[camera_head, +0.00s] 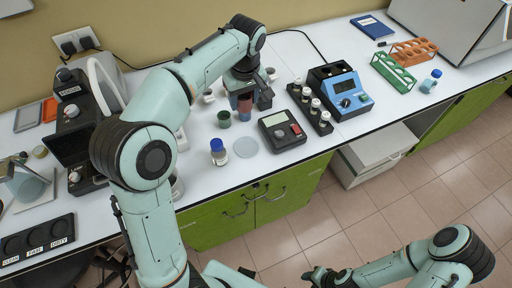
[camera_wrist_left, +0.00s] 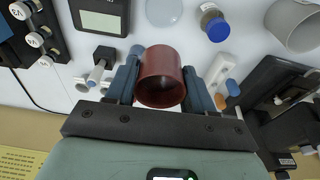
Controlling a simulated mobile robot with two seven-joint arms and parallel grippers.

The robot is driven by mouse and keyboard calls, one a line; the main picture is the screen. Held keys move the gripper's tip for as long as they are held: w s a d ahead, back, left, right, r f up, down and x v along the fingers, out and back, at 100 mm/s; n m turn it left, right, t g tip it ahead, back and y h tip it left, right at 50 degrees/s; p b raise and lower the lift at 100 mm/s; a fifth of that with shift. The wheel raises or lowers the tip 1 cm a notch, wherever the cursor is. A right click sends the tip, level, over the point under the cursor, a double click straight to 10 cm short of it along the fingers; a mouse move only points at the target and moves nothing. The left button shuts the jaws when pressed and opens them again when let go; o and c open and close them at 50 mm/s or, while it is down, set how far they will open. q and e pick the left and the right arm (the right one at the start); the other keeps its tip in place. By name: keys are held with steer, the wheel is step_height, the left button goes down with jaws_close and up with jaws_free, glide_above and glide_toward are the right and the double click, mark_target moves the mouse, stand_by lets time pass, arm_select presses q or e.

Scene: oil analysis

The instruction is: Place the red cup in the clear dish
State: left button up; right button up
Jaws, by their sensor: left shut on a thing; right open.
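The red cup (camera_head: 245,103) is between the fingers of my left gripper (camera_head: 248,101), which is shut on it. In the left wrist view the cup (camera_wrist_left: 161,77) shows its round opening, with a finger on each side. A pale, flat round dish (camera_head: 246,147), which looks like the clear dish, lies on the white bench in front of the cup. It also shows at the top of the left wrist view (camera_wrist_left: 164,11), apart from the cup. My right gripper (camera_head: 318,274) is open and empty, low in the head view, away from the bench.
A vial rack (camera_head: 310,108) and a blue instrument (camera_head: 341,92) are further right.

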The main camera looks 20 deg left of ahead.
arm_select(q)
steer(key=b, duration=0.2)
glide_above(246, 146)
steer(key=f, duration=1.5)
steer(key=shift+s+d, duration=0.1)
steer(key=shift+d, duration=0.1)
steer(key=shift+f, duration=2.4)
arm_select(e)
steer(key=shift+s+f, duration=0.65)
steer(key=shift+f, duration=0.25)
steer(key=shift+s+f, duration=0.6)
steer(key=shift+f, duration=0.25)
arm_select(q)
steer(key=shift+b, duration=0.3)
steer(key=shift+f, duration=0.25)
steer(key=o, duration=0.9)
steer(key=shift+o, duration=0.6)
arm_select(e)
steer(key=shift+s+f, duration=0.1)
arm_select(q)
steer(key=shift+r, duration=0.15)
